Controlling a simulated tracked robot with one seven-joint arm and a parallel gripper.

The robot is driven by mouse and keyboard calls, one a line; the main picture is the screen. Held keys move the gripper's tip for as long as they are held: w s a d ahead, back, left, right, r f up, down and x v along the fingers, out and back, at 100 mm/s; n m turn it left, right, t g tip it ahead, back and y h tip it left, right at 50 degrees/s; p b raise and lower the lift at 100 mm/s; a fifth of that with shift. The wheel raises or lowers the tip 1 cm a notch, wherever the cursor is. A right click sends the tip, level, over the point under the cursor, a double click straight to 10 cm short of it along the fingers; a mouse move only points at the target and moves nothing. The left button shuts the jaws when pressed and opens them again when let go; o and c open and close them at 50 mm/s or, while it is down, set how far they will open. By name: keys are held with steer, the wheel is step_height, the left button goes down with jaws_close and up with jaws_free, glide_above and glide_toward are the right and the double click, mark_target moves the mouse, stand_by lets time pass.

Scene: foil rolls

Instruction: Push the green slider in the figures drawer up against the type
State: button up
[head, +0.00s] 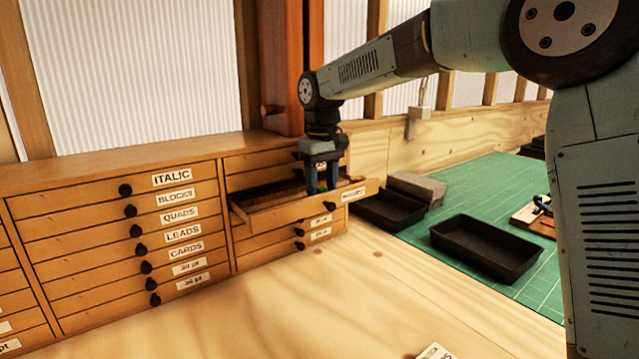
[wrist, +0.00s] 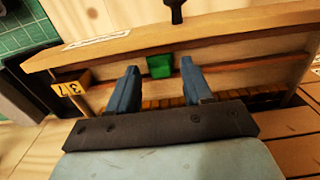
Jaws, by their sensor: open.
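The drawer (head: 285,210) in the right-hand stack is pulled out, its front label too small to read surely. My gripper (head: 321,191) points down into it. In the wrist view my gripper (wrist: 159,73) is open, a blue finger on each side of the green slider (wrist: 160,66). The slider is a small green block on a dark reddish rail near the drawer front (wrist: 200,38). Whether either finger touches it I cannot tell. A row of brown type (wrist: 168,102) lies nearer the camera, partly hidden by my gripper; a gap seems to separate it from the slider.
Closed labelled drawers (head: 140,235) stand left of the open one. Black trays (head: 485,247) and a grey block (head: 417,187) lie to the right. The wooden bench in front is mostly clear.

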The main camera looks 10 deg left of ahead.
steer(key=shift+c, duration=0.5)
jaws_close()
